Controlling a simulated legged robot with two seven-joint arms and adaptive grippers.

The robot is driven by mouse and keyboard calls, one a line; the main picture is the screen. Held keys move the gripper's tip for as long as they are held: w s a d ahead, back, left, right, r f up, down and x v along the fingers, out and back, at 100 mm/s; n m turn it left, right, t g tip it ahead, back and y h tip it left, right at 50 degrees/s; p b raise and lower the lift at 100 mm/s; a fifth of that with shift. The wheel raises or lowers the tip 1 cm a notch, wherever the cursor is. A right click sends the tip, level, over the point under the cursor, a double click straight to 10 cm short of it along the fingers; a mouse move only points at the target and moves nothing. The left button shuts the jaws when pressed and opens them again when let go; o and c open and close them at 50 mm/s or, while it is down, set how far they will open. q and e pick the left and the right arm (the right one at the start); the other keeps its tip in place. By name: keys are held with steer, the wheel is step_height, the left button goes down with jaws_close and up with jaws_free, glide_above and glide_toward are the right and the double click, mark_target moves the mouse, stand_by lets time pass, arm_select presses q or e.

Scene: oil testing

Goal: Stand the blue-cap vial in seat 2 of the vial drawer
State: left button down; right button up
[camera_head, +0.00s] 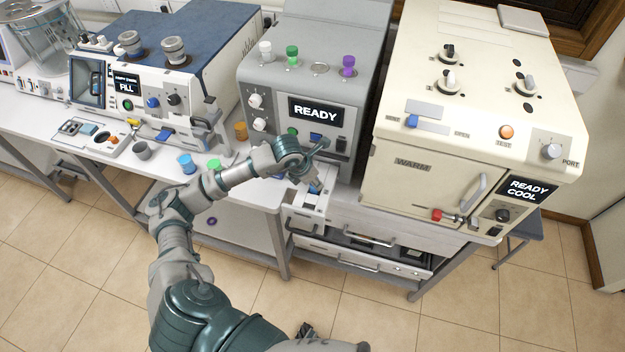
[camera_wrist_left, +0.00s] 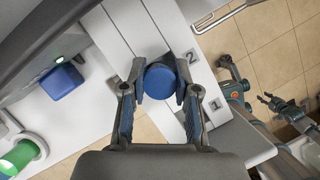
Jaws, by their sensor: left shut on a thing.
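My left gripper (camera_head: 314,183) is over the pulled-out white vial drawer (camera_head: 296,212) below the grey machine. In the left wrist view its two fingers (camera_wrist_left: 160,86) are shut on the blue-cap vial (camera_wrist_left: 160,77), one on each side of the cap. The number 2 label (camera_wrist_left: 192,57) is just right of the cap, and the number 1 label (camera_wrist_left: 214,104) is farther down the drawer. The vial's body is hidden under its cap, so I cannot tell how deep it sits. My right gripper (camera_head: 305,331) shows only partly, low in the head view.
The grey machine (camera_head: 315,70) reading READY stands behind the drawer. The cream oven (camera_head: 430,170) is close on the right. A blue vial (camera_head: 186,163) and a green one (camera_head: 214,165) are on the bench to the left. Open floor lies in front.

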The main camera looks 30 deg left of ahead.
arm_select(q)
steer(key=c, duration=1.1)
jaws_free()
steer(key=shift+s+f, duration=0.1)
steer(key=shift+o, duration=1.2)
steer(key=shift+d+r, duration=0.2)
steer(key=shift+d, duration=0.4)
steer(key=shift+a+r, duration=0.15)
steer(key=shift+r, duration=0.05)
steer(key=a+v, duration=0.1)
steer(key=v, duration=0.5)
step_height(320, 180, up, 5)
steer(key=b, duration=0.1)
glide_above(307, 192)
steer(key=s, duration=0.2)
arm_select(e)
steer(key=d, duration=0.1)
steer(key=s+d+f, duration=0.1)
steer(key=d, duration=0.1)
steer(key=shift+s+f, duration=0.1)
steer(key=shift+f, duration=0.1)
arm_select(q)
steer(key=shift+a, duration=0.15)
arm_select(e)
steer(key=shift+a, duration=0.2)
